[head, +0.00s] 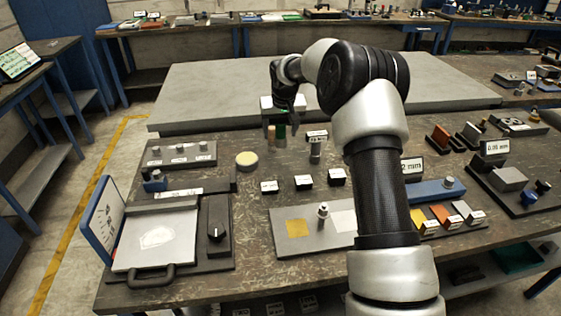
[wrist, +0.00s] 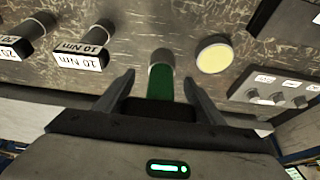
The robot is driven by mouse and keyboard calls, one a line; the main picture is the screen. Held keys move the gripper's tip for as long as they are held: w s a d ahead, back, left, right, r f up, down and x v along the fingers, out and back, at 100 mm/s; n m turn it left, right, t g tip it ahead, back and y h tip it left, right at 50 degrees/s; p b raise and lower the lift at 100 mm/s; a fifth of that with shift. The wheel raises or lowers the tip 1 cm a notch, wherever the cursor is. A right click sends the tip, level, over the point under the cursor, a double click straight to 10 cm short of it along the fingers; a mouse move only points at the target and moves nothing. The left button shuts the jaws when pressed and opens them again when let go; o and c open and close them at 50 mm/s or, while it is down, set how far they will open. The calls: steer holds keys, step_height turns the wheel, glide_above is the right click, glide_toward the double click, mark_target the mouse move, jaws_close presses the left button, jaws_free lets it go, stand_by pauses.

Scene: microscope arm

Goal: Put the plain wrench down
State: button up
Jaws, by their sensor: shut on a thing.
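The plain wrench appears as a green-handled piece (wrist: 160,85) with a grey end and no label showing. It lies between the fingers of my gripper (wrist: 158,78) in the wrist view. In the head view, my gripper (head: 284,122) is over the far middle of the workbench, and a little of the green handle (head: 281,131) shows below it. My gripper is shut on this piece. Whether its lower end touches the bench, I cannot tell.
A pale yellow disc (head: 246,158) lies left of the gripper. A labelled 10 Nm piece (wrist: 97,42) stands beside it. A grey block with knobs (head: 180,153) is further left, and small labelled blocks (head: 304,182) are nearer. A raised grey slab (head: 210,90) lies behind.

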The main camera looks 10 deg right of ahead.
step_height(320, 180, down, 8)
steer(key=shift+f+b, duration=0.1)
steer(key=shift+b, duration=0.35)
steer(key=shift+f, duration=0.1)
steer(key=o, duration=1.4)
